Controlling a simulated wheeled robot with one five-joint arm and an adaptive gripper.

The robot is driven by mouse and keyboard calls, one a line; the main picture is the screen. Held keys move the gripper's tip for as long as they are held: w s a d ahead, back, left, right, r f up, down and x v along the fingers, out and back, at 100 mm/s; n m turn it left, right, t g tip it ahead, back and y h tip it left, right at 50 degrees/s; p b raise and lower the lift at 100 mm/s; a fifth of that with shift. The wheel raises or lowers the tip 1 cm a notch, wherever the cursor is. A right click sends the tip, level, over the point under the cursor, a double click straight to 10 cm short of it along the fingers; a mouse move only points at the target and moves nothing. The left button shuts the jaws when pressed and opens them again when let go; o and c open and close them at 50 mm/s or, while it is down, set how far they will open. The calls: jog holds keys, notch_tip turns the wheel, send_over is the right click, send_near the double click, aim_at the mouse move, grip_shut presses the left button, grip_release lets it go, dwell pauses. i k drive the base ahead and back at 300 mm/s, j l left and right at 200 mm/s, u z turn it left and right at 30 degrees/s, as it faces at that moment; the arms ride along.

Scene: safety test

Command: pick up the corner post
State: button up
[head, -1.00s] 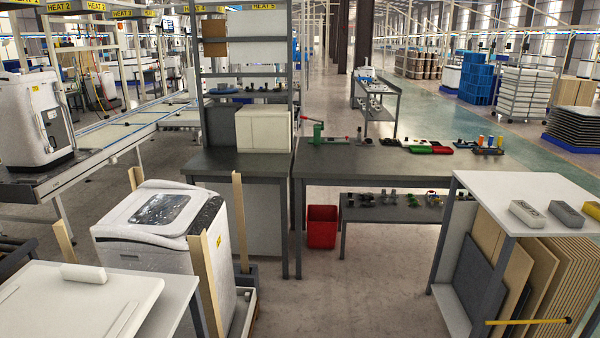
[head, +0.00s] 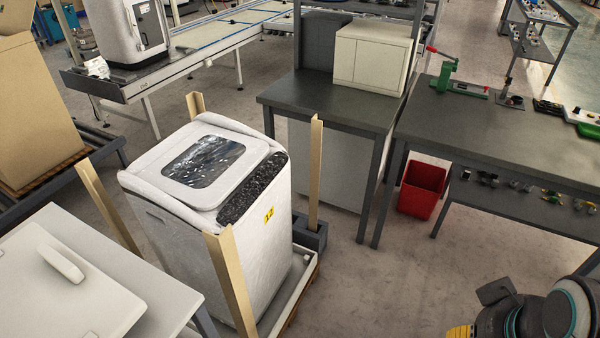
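Several tan corner posts stand around a white top-loading washer (head: 215,190) with a dark lid window and a yellow label. One post (head: 229,280) is at its near corner, one (head: 106,205) at the left, one (head: 316,175) at the right and one (head: 195,105) behind, mostly hidden. The near post's foot is cut off by the frame. The right post's foot meets a dark block (head: 310,235) at the washer's base. Part of my arm shows at the bottom right, well apart from the posts. I cannot make out my gripper's fingertips or any held thing.
A dark workbench (head: 460,125) and a red bin (head: 422,188) stand to the right. Clear floor (head: 370,285) lies between the washer and my arm.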

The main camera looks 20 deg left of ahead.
aim_at(316, 138)
jog(key=i+l+u, duration=0.1)
jog(key=i+u, duration=0.2)
jog(key=u, duration=0.2)
jog(key=i+l+u, duration=0.2)
jog(key=u, duration=0.25)
jog(key=i+l+u, duration=0.35)
jog(key=u, duration=0.15)
jog(key=i+l+u, duration=0.15)
jog(key=l+u, duration=0.3)
jog(key=i+l+u, duration=0.15)
jog(key=u, duration=0.35)
jog(key=i+l+u, duration=0.1)
jog(key=l+u, duration=0.15)
jog(key=u, duration=0.25)
jog(key=l+u, duration=0.25)
jog(key=u, duration=0.2)
jog(key=i+l+u, duration=0.1)
jog(key=l+u, duration=0.2)
jog(key=u, duration=0.2)
jog(key=l+u, duration=0.5)
